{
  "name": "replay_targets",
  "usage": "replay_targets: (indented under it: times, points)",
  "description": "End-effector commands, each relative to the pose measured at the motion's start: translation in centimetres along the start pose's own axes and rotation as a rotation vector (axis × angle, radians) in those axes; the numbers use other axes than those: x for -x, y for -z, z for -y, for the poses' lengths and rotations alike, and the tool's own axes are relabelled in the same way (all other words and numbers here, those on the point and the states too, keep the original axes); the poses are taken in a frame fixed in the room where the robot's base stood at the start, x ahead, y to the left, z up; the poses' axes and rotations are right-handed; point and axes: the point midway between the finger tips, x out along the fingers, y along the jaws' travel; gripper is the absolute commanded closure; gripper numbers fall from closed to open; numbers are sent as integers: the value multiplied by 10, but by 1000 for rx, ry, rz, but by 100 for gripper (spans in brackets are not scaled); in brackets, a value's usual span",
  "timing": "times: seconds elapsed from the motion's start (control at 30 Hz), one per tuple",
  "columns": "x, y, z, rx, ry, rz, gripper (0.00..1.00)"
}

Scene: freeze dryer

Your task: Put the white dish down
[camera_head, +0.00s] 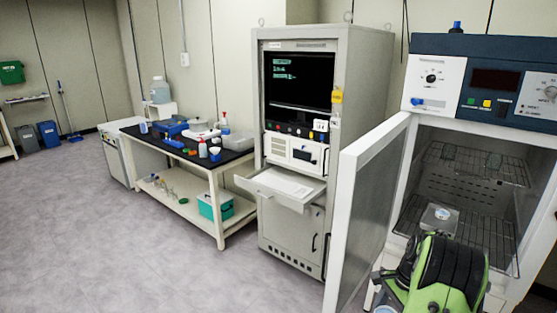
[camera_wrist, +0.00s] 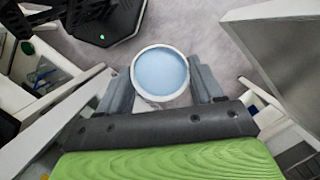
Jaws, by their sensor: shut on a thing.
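The white dish (camera_wrist: 160,73) is round with a white rim and a pale blue inside. It sits between the two grey fingers of my gripper (camera_wrist: 163,84), which is shut on it. The dish is above the grey floor in the wrist view. In the head view my green and black arm end (camera_head: 447,277) is at the lower right, in front of the open freeze dryer (camera_head: 480,78). A small part of the dish (camera_head: 384,309) shows at the bottom edge there. Its underside is hidden.
The dryer's open door (camera_head: 364,190) stands left of its chamber. A small clear item lies on the wire rack (camera_head: 465,232) inside. A grey cabinet has a pulled-out shelf (camera_head: 282,187). A cluttered black-topped bench (camera_head: 230,161) stands further left. The floor at left is clear.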

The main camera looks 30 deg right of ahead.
Motion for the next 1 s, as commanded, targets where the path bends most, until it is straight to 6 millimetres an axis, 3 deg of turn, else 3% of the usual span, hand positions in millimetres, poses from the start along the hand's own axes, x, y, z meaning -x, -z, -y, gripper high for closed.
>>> replay_targets:
  times: [0.1,0.3,0.5,0.6,0.7,0.8,1.0]
  points:
    - [-24,-55,39,281,-72,-2,64]
    - [-70,-163,82,813,-209,-1,64]
    - [-113,-274,90,1331,-349,8,64]
    - [-130,-317,84,1537,-407,14,64]
    - [-140,-345,78,1675,-447,18,64]
    - [-146,-358,73,1747,-468,22,64]
    - [-147,-362,72,1763,-472,23,64]
